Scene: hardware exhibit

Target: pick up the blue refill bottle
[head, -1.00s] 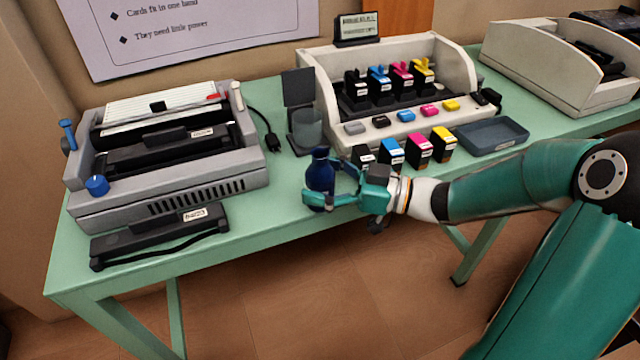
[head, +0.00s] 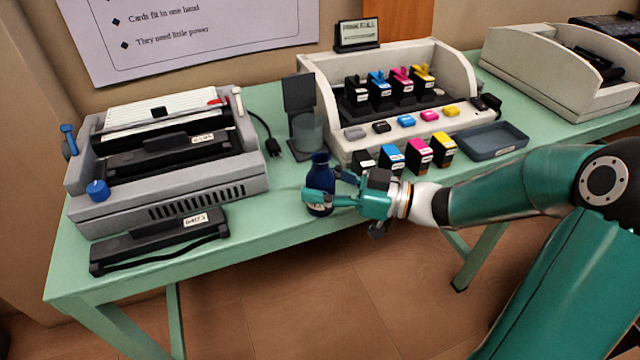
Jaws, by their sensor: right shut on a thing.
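The dark blue refill bottle (head: 320,168) is upright near the front edge of the green table, left of the row of ink cartridges. My right gripper (head: 322,196) reaches in from the right and is shut on the bottle around its body. One finger crosses the front of the bottle and hides part of it. A pale label shows low on the bottle, below the finger. I cannot tell whether its base touches the table. My left gripper is not in the head view.
Close behind the bottle stands a clear cup (head: 307,132) on a dark stand. Several ink cartridges (head: 418,154) stand before the white printer (head: 455,70). A grey tray (head: 492,141) lies to the right. A grey dot-matrix printer (head: 165,165) and a black ribbon cartridge (head: 160,240) are at left.

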